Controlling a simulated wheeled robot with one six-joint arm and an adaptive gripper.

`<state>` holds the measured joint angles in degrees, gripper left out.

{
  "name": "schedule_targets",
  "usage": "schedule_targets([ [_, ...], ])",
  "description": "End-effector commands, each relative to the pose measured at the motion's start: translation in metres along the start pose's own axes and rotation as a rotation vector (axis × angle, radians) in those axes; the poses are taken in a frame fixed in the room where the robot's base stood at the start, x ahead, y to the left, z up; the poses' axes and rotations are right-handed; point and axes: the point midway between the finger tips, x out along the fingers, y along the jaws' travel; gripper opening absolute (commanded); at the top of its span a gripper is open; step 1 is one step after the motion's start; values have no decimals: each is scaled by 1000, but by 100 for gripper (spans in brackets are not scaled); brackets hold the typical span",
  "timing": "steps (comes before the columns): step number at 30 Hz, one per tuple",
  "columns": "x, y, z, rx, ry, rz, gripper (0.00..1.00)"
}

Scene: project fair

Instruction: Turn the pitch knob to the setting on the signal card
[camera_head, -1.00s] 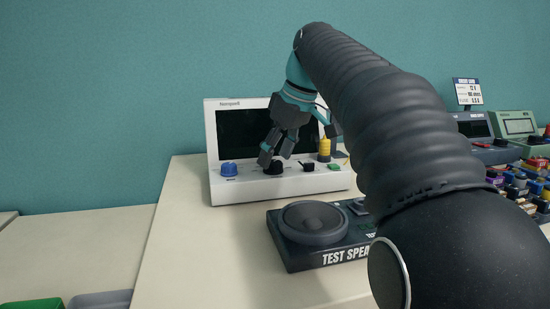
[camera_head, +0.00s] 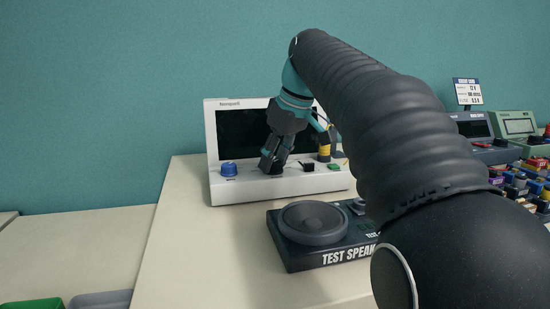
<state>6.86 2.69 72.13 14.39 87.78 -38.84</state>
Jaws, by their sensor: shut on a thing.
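A white instrument (camera_head: 235,190) with a dark screen (camera_head: 241,133) stands at the back of the table. Its front ledge carries a blue knob (camera_head: 229,169), a black knob (camera_head: 275,170), a small black control (camera_head: 307,166) and a green button (camera_head: 334,168). My gripper (camera_head: 272,164) points down and is shut on the black knob, its fingers hiding much of it. The knob labels are too small to read. A signal card (camera_head: 467,92) stands at the back right; its small print is not readable here.
A black test speaker (camera_head: 314,224) lies in front of the instrument. Other devices (camera_head: 518,124) and several small coloured parts (camera_head: 520,184) stand at the right. A green bin (camera_head: 33,304) shows at lower left. The table left of the speaker is clear.

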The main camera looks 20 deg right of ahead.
Motion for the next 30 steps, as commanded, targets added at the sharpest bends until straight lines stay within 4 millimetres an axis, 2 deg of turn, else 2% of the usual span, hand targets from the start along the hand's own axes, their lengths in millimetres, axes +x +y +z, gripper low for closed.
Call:
schedule_targets([
  [12,0,-2,0,300,-1,125,5],
  [25,1,-2,0,340,0,140,5],
  [26,1,-2,0,340,0,140,45],
  [28,1,-2,0,339,0,140,63],
  [30,1,-2,0,339,0,140,65],
])
